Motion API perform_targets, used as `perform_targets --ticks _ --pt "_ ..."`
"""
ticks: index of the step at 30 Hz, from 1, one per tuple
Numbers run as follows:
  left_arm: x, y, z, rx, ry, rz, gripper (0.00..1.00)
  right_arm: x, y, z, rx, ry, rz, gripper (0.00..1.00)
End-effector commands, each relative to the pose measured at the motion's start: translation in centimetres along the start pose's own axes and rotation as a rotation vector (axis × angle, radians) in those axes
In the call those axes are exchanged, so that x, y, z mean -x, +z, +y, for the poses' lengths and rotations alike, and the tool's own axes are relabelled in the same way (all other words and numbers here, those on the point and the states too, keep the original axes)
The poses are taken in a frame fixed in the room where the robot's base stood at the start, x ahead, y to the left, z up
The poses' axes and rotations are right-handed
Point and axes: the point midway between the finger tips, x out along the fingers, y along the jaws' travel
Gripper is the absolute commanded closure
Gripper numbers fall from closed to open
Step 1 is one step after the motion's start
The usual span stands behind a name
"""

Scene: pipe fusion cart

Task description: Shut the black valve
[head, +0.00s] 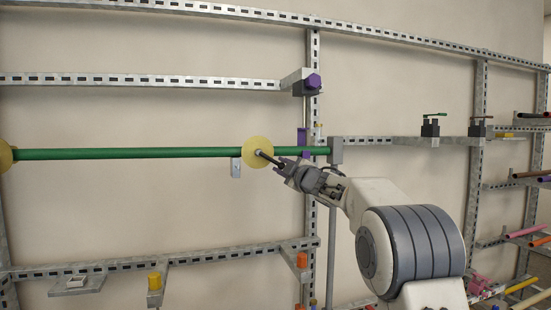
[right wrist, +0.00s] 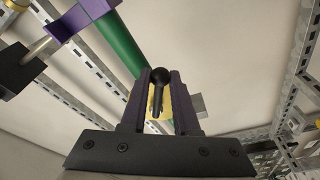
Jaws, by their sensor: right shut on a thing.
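A black valve (head: 480,127) with a dark handle sits on the rail at the right; its exact handle position is too small to tell. My right gripper (head: 285,166) is well to its left, by a yellow disc (head: 252,141) on a long green pipe (head: 120,154). It is shut on a dark ball-ended rod (head: 267,157) pointing at the disc. In the right wrist view the rod (right wrist: 158,90) lies between the purple fingers, and the disc shows behind it. Whether the rod touches the disc, I cannot tell. My left gripper is not in view.
A similar valve with a green handle (head: 431,127) stands left of the black one. Slotted metal rails (head: 140,80) and uprights cover the wall. Coloured pipes (head: 525,232) stick out at the far right. A purple block (head: 312,84) sits above my gripper.

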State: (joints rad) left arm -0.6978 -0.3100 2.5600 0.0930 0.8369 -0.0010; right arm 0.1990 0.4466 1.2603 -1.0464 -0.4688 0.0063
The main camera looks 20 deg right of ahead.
Motion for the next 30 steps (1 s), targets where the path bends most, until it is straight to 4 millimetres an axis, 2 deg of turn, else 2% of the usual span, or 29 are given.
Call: perform_targets --ticks 1,12,19,30 --pt "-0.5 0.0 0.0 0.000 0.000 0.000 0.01 0.0 0.1 -0.4 -0.022 0.004 0.001 1.00" --pt "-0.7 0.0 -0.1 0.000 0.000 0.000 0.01 0.0 0.0 -0.6 -0.057 0.010 0.001 1.00" --pt "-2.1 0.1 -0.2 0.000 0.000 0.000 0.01 0.0 -0.1 -1.8 -0.199 0.039 0.002 1.00" --pt "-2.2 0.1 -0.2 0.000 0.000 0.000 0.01 0.0 -0.2 -1.9 -0.237 0.047 0.001 1.00"
